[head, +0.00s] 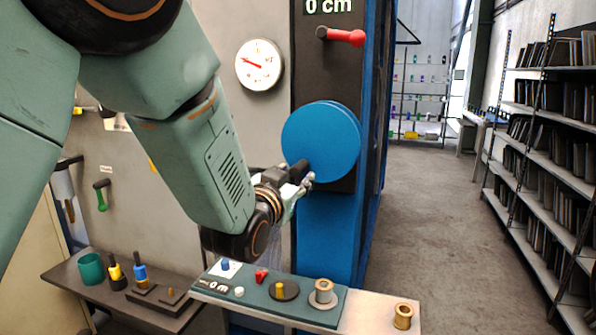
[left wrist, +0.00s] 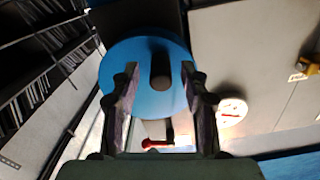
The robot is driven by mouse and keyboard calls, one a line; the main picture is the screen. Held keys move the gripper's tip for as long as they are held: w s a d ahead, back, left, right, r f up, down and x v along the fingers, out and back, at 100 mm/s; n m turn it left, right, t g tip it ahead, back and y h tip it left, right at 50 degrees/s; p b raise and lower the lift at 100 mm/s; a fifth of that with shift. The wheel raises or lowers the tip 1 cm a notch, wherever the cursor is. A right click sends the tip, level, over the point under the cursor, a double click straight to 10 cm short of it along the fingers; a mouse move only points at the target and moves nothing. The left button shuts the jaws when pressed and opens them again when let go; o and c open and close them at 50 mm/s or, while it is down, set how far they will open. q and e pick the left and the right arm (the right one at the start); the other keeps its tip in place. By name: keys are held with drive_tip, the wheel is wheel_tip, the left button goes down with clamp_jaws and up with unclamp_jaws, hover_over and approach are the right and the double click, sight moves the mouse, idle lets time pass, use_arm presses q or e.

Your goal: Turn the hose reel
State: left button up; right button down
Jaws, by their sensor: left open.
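The hose reel is a blue disc (head: 325,135) on a dark panel, with a dark round handle (head: 299,171) sticking out near its lower left. In the left wrist view the blue disc (left wrist: 118,68) fills the middle, and the dark handle (left wrist: 160,65) lies between the two fingers as seen. My left gripper (head: 308,184) is open in front of the disc, close to the handle. The left wrist view shows my left gripper's fingers (left wrist: 160,76) spread on either side of the handle, with gaps. I cannot tell the remaining depth. My right gripper is not in view.
A red lever (head: 345,37) and a "0 cm" display (head: 328,6) are above the disc. A white gauge (head: 259,65) is left. Below, a green panel (head: 255,290) holds small parts; a shelf (head: 60,276) is left of it. Open floor (head: 430,220) lies right, before shelving (head: 545,160).

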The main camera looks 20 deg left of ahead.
use_arm(q)
drive_tip(key=shift+w+d+r, duration=0.15)
drive_tip(key=shift+w, duration=0.75)
drive_tip(key=shift+w+r, duration=0.1)
drive_tip(key=shift+w, duration=0.4)
drive_tip(key=shift+c, duration=1.3)
drive_tip(key=shift+s, duration=0.2)
drive_tip(key=shift+c, duration=1.4)
clamp_jaws()
